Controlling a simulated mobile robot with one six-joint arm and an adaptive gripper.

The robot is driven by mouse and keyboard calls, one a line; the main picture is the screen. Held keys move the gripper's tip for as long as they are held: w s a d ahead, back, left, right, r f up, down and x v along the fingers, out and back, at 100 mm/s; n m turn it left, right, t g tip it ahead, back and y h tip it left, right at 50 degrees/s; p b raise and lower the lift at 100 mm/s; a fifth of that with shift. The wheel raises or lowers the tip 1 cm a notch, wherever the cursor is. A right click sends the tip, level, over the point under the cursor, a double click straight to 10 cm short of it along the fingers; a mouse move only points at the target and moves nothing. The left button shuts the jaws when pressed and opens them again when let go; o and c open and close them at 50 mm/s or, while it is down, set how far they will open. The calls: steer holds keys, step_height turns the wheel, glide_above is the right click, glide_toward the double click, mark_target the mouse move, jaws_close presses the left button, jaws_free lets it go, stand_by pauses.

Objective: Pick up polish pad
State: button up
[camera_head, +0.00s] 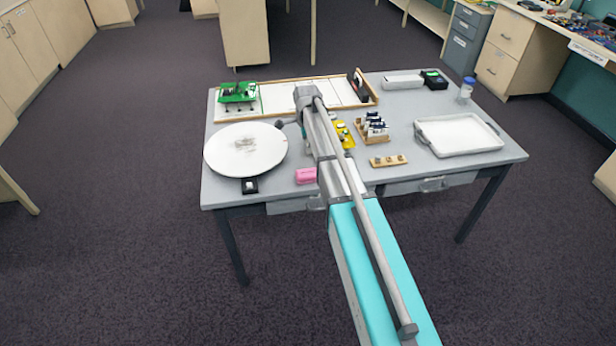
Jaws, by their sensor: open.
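A pink block (306,175) lies near the front edge of the grey table, just left of my arm. It may be the polish pad, but I cannot tell for sure. A small black item with a light top (249,186) lies at the front edge below the round white disc (230,150). My arm reaches over the middle of the table. My gripper (290,125) shows only in part beside the arm, right of the disc and above and behind the pink block. It is open, and nothing shows held in it.
A green circuit board (238,92) stands at the back left by a wood-framed white board (325,92). Yellow parts (345,134) sit right of my arm, near a wooden rack (372,128), a peg block (388,161) and a white tray (424,139). A jar (466,90) stands back right.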

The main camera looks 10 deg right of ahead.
steer(key=shift+f, duration=0.1)
steer(key=b, duration=0.9)
glide_above(308, 173)
steer(key=f, duration=0.8)
steer(key=shift+w+a+f, duration=0.15)
steer(key=shift+w+f, duration=0.05)
steer(key=shift+f, duration=0.05)
steer(key=shift+s+f+b, duration=0.1)
steer(key=shift+f+b, duration=2.3)
steer(key=shift+f, duration=0.2)
steer(key=c, duration=1)
steer(key=shift+c, duration=0.2)
steer(key=shift+r, duration=0.2)
